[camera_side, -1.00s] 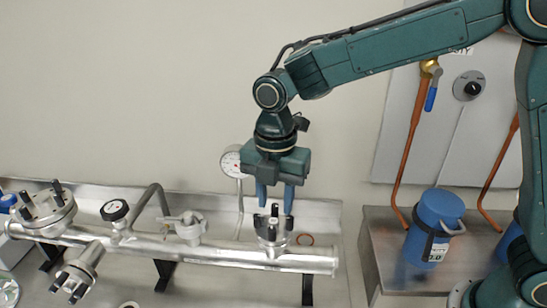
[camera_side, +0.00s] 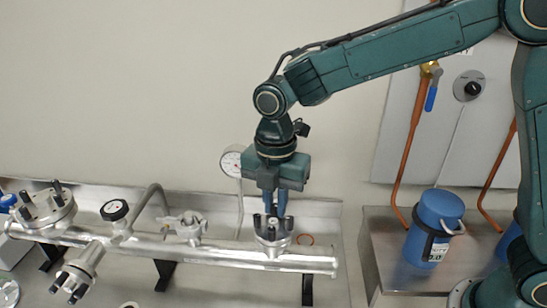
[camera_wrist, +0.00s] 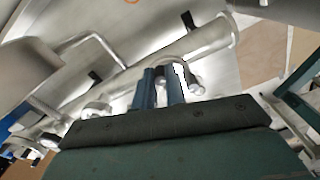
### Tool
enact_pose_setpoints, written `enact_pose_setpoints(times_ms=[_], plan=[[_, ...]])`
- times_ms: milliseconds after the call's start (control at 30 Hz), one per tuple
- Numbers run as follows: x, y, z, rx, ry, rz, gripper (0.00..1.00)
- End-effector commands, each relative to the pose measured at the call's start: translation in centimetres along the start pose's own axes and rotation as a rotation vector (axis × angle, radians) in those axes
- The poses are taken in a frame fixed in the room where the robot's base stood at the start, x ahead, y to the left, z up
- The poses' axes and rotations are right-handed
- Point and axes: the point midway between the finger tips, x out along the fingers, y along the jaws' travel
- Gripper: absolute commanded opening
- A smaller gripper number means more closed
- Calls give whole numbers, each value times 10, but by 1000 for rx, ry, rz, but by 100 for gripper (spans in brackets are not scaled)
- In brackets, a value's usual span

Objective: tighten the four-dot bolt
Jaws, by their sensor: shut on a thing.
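My gripper (camera_side: 274,208) points straight down over the upright flanged port (camera_side: 272,243) at the right end of the silver pipe manifold (camera_side: 215,250). Its blue fingers are close together and shut on a bolt of this port; the bolt itself is mostly hidden between the fingertips. Other dark bolts stand up around the port's rim. In the wrist view the two fingers (camera_wrist: 160,88) reach down toward the pipe. Dot marks on the bolts are too small to make out, so I cannot tell which bolt is the four-dot one.
A dial gauge (camera_side: 232,162) stands just behind my gripper. A black-knobbed valve (camera_side: 115,211), a flange with upright bolts (camera_side: 45,208) and an angled bolted port (camera_side: 78,273) lie left. A copper ring (camera_side: 305,240) lies right of the port. A blue canister (camera_side: 434,230) stands on the right bench.

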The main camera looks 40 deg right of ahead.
Motion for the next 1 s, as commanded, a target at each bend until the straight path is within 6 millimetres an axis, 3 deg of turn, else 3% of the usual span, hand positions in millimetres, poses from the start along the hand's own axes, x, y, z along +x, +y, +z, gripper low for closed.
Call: enact_pose_setpoints(times_ms=[1000], plan=[[0, -1, 1, 528, -1, 1, 0]])
